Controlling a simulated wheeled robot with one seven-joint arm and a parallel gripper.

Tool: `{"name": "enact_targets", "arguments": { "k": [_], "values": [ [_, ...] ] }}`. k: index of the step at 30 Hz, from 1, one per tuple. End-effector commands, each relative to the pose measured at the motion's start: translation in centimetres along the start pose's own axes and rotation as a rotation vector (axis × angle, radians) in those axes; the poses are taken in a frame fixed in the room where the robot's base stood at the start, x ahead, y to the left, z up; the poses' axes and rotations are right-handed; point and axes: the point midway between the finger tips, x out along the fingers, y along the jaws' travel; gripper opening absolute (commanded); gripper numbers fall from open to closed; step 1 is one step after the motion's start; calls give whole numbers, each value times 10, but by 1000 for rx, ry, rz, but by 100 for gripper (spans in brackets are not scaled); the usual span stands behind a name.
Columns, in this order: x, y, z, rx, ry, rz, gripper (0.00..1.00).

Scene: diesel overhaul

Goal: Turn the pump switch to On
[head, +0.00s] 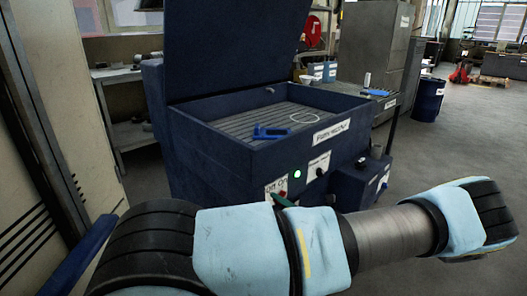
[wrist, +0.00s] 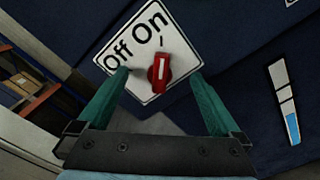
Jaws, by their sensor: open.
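The pump switch is a red knob (wrist: 159,72) with a white line, on a white plate (wrist: 113,72) marked Off and On. The plate looks tilted in the wrist view. The knob's line runs nearly up and down in the picture, below a short tick near the word On; I cannot tell which end is its pointer. My gripper (wrist: 160,76) is open, with one green finger on each side of the knob and gaps between. Whether the fingertips reach the knob's depth is unclear. In the head view the plate (head: 270,189) is partly hidden behind my arm.
The plate is on the front of a dark blue parts washer (head: 225,150) with its lid raised. A lit green lamp (head: 297,173) and a black knob on a white plate (head: 319,167) are to the right. A blue tool (head: 270,132) lies in the basin. Open floor is at right.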

Motion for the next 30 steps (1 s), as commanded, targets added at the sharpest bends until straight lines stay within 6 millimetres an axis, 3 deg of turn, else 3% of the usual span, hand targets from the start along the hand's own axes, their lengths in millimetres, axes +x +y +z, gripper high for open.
{"name": "enact_targets", "arguments": {
  "k": [7, 21, 30],
  "values": [
    [-8, 0, 0, -1, 0, -2, 100],
    [-68, 0, 0, -1, 0, -1, 100],
    [-70, 0, 0, 0, 0, 0, 100]
  ]
}}
